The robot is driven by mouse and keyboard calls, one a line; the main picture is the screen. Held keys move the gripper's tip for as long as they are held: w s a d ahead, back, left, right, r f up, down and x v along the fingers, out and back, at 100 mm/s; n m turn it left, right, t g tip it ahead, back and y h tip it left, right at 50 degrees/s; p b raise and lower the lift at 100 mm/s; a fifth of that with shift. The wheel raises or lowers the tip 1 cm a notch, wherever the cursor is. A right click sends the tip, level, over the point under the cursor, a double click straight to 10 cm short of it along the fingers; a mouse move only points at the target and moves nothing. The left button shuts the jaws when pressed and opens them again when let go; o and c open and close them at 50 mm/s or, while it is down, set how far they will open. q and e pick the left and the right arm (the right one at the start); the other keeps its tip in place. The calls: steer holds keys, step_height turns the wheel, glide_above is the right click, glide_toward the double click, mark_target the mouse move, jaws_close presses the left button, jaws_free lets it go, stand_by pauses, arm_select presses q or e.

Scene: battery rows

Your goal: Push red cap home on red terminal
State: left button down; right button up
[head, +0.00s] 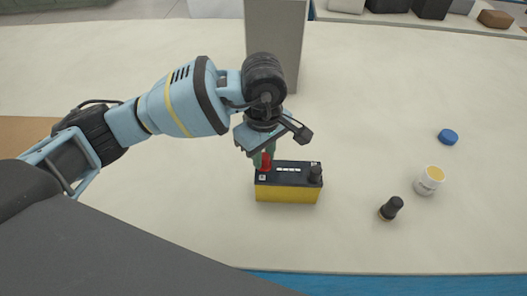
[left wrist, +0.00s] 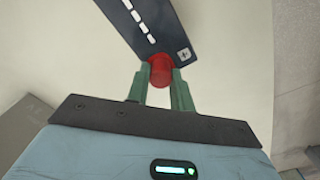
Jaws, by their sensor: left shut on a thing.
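The battery (head: 287,193) stands on the pale table, with a yellow body and a dark top. The red cap (head: 265,163) is at the left end of its top; it also shows in the left wrist view (left wrist: 161,71). My left gripper (head: 263,156) is shut on the red cap, with one green finger on each side of it. In the left wrist view the cap is beside the plus mark on the dark battery top (left wrist: 145,24). The red terminal is hidden, and I cannot tell how far down the cap sits. A black cap (head: 315,172) is at the right end of the battery top.
A small black bottle (head: 391,208), a white and yellow tub (head: 429,180) and a blue lid (head: 448,136) are to the right. A grey upright block (head: 277,40) stands behind my left gripper. The table right of the battery has free room.

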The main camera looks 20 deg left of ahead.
arm_select(q)
steer(key=c, duration=1.1)
jaws_free()
steer(key=shift+c, duration=0.2)
arm_select(e)
steer(key=shift+s, duration=0.35)
arm_select(q)
steer(key=shift+o, duration=0.4)
arm_select(e)
steer(key=shift+f, duration=0.1)
arm_select(q)
steer(key=o, duration=0.4)
steer(key=shift+r, duration=0.1)
arm_select(e)
steer(key=shift+w, duration=0.2)
arm_select(q)
steer(key=shift+r+p, duration=0.4)
steer(key=shift+r, duration=0.45)
steer(key=shift+r+p, duration=0.55)
steer(key=shift+r, duration=0.75)
steer(key=shift+r+p, duration=0.5)
steer(key=shift+r, duration=0.75)
arm_select(e)
steer(key=shift+t, duration=0.4)
steer(key=shift+w+r, duration=0.5)
steer(key=shift+r, duration=0.25)
steer(key=shift+w+r, duration=0.45)
steer(key=shift+r, duration=0.25)
steer(key=shift+w+r, duration=0.5)
steer(key=shift+r, duration=0.25)
